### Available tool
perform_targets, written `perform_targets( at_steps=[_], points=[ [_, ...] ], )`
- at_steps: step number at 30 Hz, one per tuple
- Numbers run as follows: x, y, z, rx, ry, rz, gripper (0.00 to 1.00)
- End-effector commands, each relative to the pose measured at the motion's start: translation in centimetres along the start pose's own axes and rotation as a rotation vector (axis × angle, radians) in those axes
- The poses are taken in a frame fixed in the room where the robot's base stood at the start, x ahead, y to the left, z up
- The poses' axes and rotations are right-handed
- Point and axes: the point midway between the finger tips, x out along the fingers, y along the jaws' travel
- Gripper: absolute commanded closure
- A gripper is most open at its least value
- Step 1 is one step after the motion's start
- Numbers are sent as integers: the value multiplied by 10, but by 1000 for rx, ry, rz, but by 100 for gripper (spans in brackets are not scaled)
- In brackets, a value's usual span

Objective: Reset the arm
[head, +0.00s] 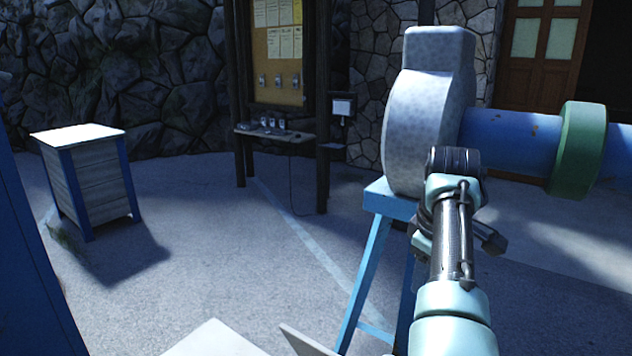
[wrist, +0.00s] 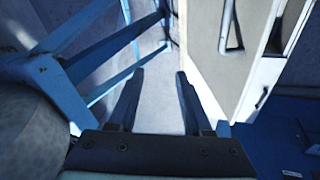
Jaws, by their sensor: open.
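My gripper (wrist: 159,80) shows in the wrist view with its two dark fingers apart and nothing between them. Bare grey floor shows past the fingertips. In the head view my arm reaches up from the lower right, its upper end in front of a grey speckled block (head: 428,125). The fingers cannot be made out there. The block sits on a light-blue stand (head: 371,262), with a blue pipe (head: 510,138) and a green ring (head: 578,150) to its right.
In the wrist view, blue beams (wrist: 110,73) lie left of the fingers and a pale panel with a handle (wrist: 228,45) stands close on the right. A notice board (head: 278,45) is behind; open floor lies between.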

Motion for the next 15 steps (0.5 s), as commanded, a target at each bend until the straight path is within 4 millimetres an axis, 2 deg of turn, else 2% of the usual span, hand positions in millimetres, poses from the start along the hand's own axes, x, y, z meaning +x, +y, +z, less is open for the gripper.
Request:
perform_targets(
  at_steps=[5,8,15],
  points=[
    [-13,23,-36,115,151,219,50],
    [-30,32,-54,178,250,330,50],
    [-89,31,-90,315,536,555,50]
  ],
)
